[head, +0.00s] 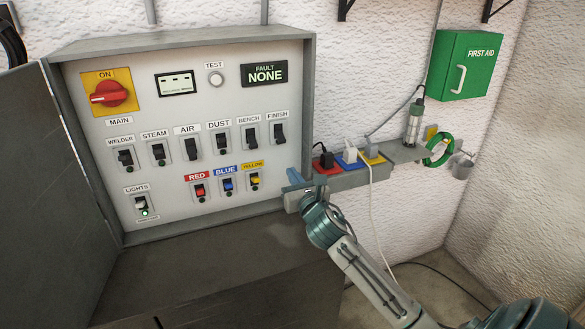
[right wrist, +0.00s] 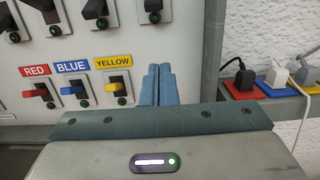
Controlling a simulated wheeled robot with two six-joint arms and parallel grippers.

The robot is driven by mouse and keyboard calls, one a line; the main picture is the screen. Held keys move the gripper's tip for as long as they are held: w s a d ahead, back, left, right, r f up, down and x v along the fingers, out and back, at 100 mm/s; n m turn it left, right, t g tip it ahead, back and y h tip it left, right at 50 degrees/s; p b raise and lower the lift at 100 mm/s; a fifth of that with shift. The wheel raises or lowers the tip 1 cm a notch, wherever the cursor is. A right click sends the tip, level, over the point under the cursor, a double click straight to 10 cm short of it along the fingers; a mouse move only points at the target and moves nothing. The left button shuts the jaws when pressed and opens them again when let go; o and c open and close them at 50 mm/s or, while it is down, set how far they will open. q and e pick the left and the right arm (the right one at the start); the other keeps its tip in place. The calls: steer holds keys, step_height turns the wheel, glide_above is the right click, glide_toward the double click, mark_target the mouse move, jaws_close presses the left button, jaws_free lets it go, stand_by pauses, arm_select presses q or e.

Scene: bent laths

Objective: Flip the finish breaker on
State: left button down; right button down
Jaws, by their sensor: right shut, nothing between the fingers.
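The finish breaker (head: 279,133) is a black lever on a pale plate under the FINISH label (head: 278,114), at the right end of the upper breaker row. Its lower part shows at the top of the right wrist view (right wrist: 153,7). I cannot clearly tell its lever position. My right gripper (head: 293,177) is shut and empty, with its blue fingers (right wrist: 158,84) together. It is below the finish breaker, to the right of the yellow switch (head: 254,181), and appears apart from the panel. My left gripper is out of view.
The bench breaker (head: 250,136) is just left of the finish breaker. Red (head: 200,190) and blue (head: 228,185) switches sit lower. The cabinet's right wall and a socket strip with plugs (head: 327,160) are close to my right gripper. The open door (head: 50,160) is at left.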

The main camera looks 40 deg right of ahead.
mark_target(279, 151)
steer(key=p+x, duration=0.1)
steer(key=x, duration=0.4)
steer(key=p+x, duration=0.1)
steer(key=x, duration=0.1)
steer(key=shift+w+r+p, duration=0.1)
steer(key=shift+r+p, duration=0.2)
steer(key=shift+r, duration=0.05)
steer(key=r+p, duration=0.2)
steer(key=shift+s+a+r, duration=0.15)
steer(key=shift+s+r, duration=0.15)
steer(key=shift+s, duration=0.05)
steer(key=shift+s+r+p, duration=0.25)
steer(key=shift+r+p, duration=0.05)
